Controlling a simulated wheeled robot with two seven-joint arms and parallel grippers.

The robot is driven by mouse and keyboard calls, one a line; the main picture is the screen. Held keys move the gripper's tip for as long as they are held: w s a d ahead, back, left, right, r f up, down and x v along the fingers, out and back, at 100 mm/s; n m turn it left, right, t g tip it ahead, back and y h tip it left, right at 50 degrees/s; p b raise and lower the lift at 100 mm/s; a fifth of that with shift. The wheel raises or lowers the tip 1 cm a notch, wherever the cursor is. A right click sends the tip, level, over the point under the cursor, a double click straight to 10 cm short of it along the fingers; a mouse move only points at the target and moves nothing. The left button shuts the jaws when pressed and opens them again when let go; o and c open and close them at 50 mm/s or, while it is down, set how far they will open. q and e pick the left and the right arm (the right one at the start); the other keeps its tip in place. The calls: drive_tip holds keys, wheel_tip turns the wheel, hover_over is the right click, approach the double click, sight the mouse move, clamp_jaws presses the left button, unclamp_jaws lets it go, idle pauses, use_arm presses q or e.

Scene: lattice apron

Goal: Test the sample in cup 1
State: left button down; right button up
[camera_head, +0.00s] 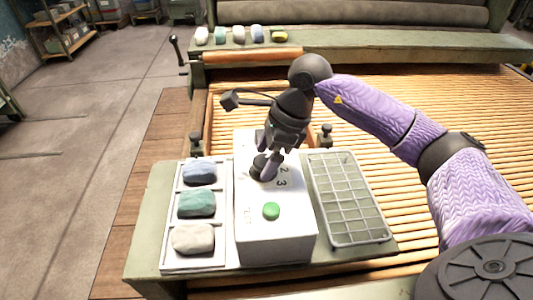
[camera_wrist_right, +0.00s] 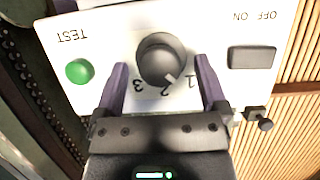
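A white tester box (camera_head: 274,238) stands on the bench, with a round green TEST button (camera_head: 271,211) near its front. The button also shows in the right wrist view (camera_wrist_right: 79,71). My left gripper is out of view. I cannot tell which thing is cup 1.
A white tray (camera_head: 165,230) left of the box holds a blue-grey, a green and a pale grey lump. A wire rack (camera_head: 348,198) lies to the right, empty. Several coloured lumps sit on the far ledge (camera_head: 330,45). A slatted roller bed (camera_head: 420,100) lies behind.

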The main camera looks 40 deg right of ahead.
drive_tip(key=p+v, duration=0.4)
drive_tip(key=v, duration=0.6)
